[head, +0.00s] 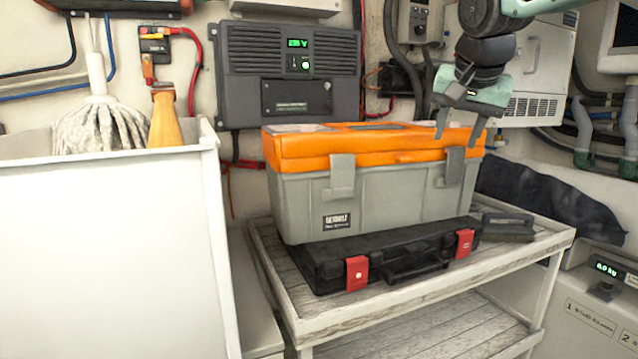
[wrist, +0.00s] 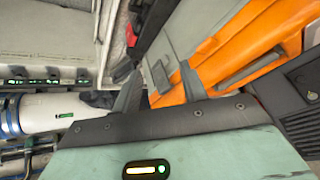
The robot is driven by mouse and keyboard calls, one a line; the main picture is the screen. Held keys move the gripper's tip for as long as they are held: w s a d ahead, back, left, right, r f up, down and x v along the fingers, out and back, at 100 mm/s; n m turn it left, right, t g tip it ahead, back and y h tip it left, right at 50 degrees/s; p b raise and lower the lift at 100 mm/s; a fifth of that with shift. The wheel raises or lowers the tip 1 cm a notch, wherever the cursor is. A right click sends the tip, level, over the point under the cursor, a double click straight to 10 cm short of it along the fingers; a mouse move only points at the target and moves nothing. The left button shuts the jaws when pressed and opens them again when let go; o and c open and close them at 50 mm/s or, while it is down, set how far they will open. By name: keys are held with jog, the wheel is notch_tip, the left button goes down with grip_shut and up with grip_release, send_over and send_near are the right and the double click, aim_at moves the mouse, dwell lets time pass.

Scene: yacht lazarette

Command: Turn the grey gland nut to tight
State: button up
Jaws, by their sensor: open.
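I cannot pick out the grey gland nut in either view. My gripper (head: 458,132) hangs at the upper right of the head view, fingers pointing down, in front of the orange lid of the toolbox (head: 345,205). The fingers are apart with nothing held between them. In the wrist view the gripper (wrist: 160,88) shows its two dark fingers spread, with the toolbox's orange lid (wrist: 235,45) beyond and to the right. A white cylinder (wrist: 65,112) with blue bands at its left end lies at the left of the wrist view; I cannot tell what it is.
The toolbox rests on a flat black case (head: 400,262) on a wooden shelf unit (head: 375,305). A white bin (head: 105,255) with a mop (head: 100,125) fills the left. Hoses and cabinets line the wall behind.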

jog(key=s+a+f+n+g+y+p, duration=0.15)
jog(key=s+a+f+n, duration=0.25)
jog(key=s+a+f, duration=0.4)
jog(key=s+a+f+n+g+y+p, duration=0.15)
jog(key=s+a+f+n, duration=0.35)
jog(key=s, duration=0.5)
jog(key=s+d+f+n+g, duration=0.1)
jog(key=s+f+n, duration=0.1)
jog(key=s+f, duration=0.3)
jog(key=s+d+f+n+g+h, duration=0.1)
jog(key=s+f, duration=0.3)
jog(key=s, duration=0.8)
jog(key=shift+d+f+n+g+h+p, duration=0.3)
jog(key=shift+f+n+g+p, duration=0.15)
jog(key=shift+n+g, duration=0.25)
jog(key=shift+r, duration=0.1)
